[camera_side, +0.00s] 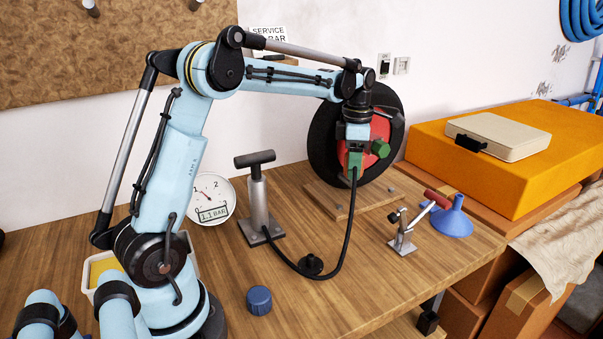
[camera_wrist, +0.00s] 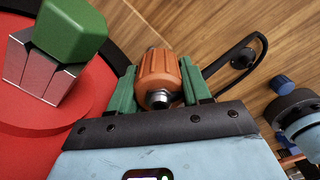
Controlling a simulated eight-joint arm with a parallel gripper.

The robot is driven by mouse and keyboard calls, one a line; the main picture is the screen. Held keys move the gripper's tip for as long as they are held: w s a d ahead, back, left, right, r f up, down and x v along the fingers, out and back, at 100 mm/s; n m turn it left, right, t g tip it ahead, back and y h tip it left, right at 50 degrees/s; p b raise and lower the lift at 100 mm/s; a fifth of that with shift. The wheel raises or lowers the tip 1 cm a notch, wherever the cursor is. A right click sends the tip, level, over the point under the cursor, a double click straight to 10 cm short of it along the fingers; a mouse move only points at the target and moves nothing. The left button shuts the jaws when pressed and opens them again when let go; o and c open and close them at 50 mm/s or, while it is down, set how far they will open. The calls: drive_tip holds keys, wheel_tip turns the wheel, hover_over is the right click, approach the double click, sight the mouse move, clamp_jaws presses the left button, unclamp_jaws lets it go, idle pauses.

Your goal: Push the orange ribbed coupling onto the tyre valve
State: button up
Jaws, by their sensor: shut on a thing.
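The orange ribbed coupling (camera_wrist: 158,73) is between the two green fingers of my gripper (camera_wrist: 157,82) in the wrist view, with a silver metal end facing the camera. My gripper is shut on it. In the side view my gripper (camera_side: 354,162) hangs in front of the wheel, and the coupling is hidden there. A black hose (camera_side: 347,240) runs down from the gripper. The wheel has a black tyre (camera_side: 325,140) and a red hub (camera_side: 376,131), also at the left of the wrist view (camera_wrist: 95,85). I cannot make out the tyre valve in either view.
A green hex piece (camera_side: 380,149) sticks out from the hub close beside my gripper.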

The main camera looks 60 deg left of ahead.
drive_tip(key=o, duration=1)
wheel_tip(320, 180, up, 12)
idle(0.4)
